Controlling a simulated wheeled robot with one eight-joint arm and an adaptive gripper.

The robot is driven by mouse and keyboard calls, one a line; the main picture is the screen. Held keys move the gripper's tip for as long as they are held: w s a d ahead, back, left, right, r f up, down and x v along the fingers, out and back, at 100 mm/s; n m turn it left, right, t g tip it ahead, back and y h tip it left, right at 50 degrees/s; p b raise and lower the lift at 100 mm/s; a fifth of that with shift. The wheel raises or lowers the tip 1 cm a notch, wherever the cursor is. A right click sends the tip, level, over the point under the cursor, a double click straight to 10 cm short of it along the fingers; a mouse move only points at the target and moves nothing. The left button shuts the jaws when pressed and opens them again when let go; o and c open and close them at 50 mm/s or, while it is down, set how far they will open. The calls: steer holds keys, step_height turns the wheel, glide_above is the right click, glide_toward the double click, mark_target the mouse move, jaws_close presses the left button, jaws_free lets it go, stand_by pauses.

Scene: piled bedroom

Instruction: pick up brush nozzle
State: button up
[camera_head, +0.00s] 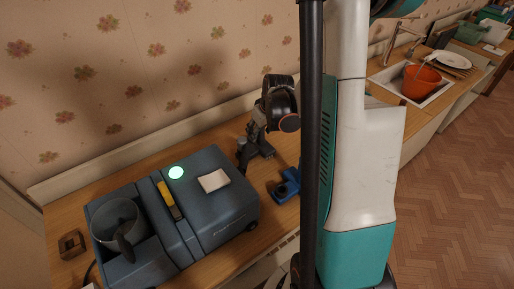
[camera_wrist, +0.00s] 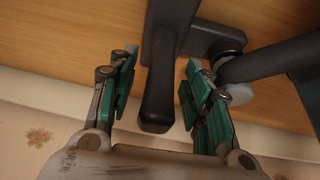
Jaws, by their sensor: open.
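In the wrist view my gripper (camera_wrist: 161,62) is open, with one teal-padded finger on each side of a dark grey, block-ended part. I take this part to be the brush nozzle (camera_wrist: 158,95); its bristles do not show. A gap shows on both sides of it, wider on the left.
In the wrist view a thick dark bar (camera_wrist: 270,60) lies close to the right finger. In the head view a blue-grey machine (camera_head: 215,215) and a small blue object (camera_head: 285,186) stand on the counter. An orange bowl (camera_head: 422,80) sits in the sink at the right.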

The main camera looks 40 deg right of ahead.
steer(key=b+x, duration=0.1)
steer(key=x, duration=0.2)
steer(key=shift+r, duration=0.1)
jaws_close()
steer(key=shift+r, duration=0.1)
step_height(320, 180, up, 20)
steer(key=p, duration=0.7)
